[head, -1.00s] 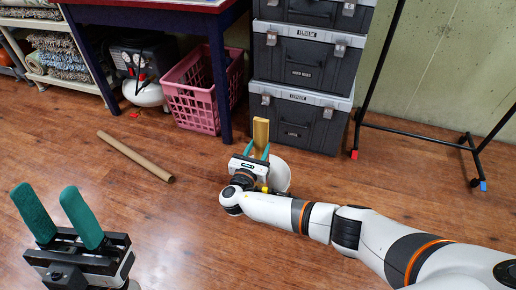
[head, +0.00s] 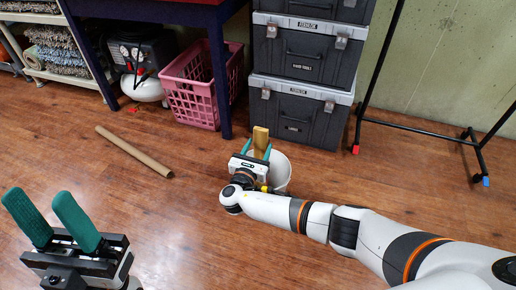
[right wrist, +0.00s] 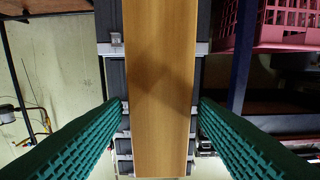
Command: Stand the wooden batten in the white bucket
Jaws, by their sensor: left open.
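The wooden batten (head: 261,140) stands near upright, its top showing above my right gripper (head: 256,152). The white bucket (head: 282,172) is on the floor just behind that gripper and partly hidden by it. The batten's lower end is hidden, so I cannot see where it rests. In the right wrist view the batten (right wrist: 161,90) runs between the green fingers, with a narrow gap on each side; the right gripper looks open around it. My left gripper (head: 47,215) is open and empty at the lower left.
A cardboard tube (head: 134,152) lies on the floor to the left. A pink crate (head: 192,95) and stacked grey toolboxes (head: 299,112) stand behind the bucket. A black metal stand (head: 415,128) is at the right. The middle floor is clear.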

